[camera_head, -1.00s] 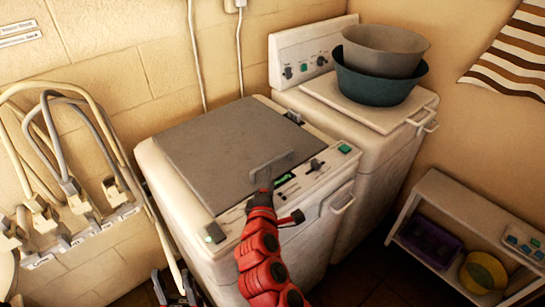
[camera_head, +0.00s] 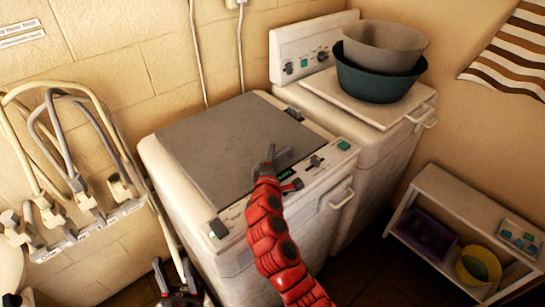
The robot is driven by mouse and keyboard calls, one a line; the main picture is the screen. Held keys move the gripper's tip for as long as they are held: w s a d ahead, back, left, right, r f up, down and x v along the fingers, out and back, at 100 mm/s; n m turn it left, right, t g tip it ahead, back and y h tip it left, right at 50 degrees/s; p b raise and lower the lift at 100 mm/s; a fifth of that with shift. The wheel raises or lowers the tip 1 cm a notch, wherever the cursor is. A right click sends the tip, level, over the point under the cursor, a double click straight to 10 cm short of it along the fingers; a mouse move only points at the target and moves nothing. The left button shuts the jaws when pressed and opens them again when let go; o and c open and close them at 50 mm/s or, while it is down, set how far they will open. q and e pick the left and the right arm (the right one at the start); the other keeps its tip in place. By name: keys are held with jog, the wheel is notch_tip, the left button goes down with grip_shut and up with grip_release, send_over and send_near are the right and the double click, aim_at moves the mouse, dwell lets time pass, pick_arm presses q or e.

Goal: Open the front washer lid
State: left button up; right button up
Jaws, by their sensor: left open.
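The front washer (camera_head: 290,235) is the nearer white machine. Its grey lid (camera_head: 215,140) lies flat and shut on top. The lid's grey handle (camera_head: 288,156) is near the lid's front right edge, partly hidden by my right gripper. My red right arm comes up from the bottom, and its gripper (camera_head: 270,162) is at the handle, overlapping it in the picture. I cannot tell whether its fingers touch or enclose the handle. My left gripper (camera_head: 176,283) is low at the bottom left, beside the washer, open and empty.
A second white washer (camera_head: 375,150) stands close behind, with two stacked basins (camera_head: 385,60) on it. Hoses and taps (camera_head: 75,190) line the left wall. A low shelf (camera_head: 465,200) with tubs is at the right. Dark floor is free between.

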grip_shut()
dwell(1.3)
